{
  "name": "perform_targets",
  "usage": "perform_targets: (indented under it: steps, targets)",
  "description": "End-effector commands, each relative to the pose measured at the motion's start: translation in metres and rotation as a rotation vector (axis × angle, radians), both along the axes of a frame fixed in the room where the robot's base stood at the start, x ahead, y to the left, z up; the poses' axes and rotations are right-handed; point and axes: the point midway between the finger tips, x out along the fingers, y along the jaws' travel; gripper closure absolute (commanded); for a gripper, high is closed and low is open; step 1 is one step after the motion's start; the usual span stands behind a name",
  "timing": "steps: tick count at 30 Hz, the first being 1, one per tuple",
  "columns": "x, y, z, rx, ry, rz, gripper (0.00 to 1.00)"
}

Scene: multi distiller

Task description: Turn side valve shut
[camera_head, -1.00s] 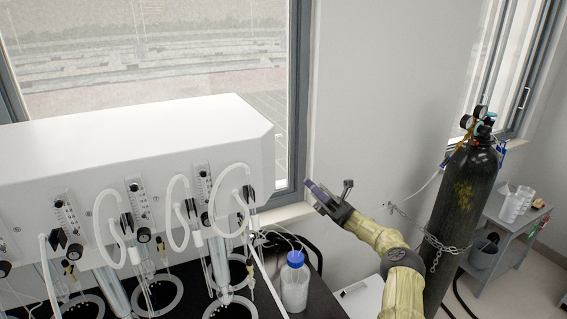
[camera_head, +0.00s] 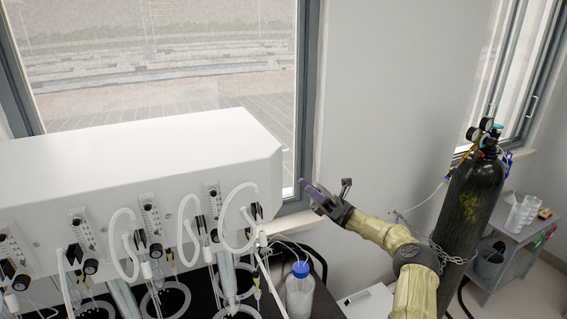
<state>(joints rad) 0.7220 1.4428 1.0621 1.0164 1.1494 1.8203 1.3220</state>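The white multi distiller (camera_head: 140,160) stands at left, with a row of flow meters and black knobs (camera_head: 156,250) on its front. Its right side face is turned mostly out of sight, and I cannot make out a side valve there. My gripper (camera_head: 312,190) is to the right of the distiller's right end, in front of the wall beside the window. It points up and left, with a purple-tinted tip. It appears apart from the distiller.
A blue-capped bottle (camera_head: 300,290) stands on the dark bench below my gripper, with thin tubes beside it. A chained black gas cylinder (camera_head: 468,205) with gauges is at right. A grey cart (camera_head: 522,250) with cups stands behind it. Window frame and wall lie behind my gripper.

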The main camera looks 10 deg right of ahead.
Motion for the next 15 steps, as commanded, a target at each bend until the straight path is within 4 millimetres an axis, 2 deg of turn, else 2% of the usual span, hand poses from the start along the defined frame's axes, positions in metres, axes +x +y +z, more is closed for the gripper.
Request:
perform_targets:
  steps: [1,15]
  targets:
    - [-0.002,0.007,0.012,0.0,0.0,0.003,0.75]
    - [-0.013,0.063,0.068,0.0,-0.001,0.002,0.75]
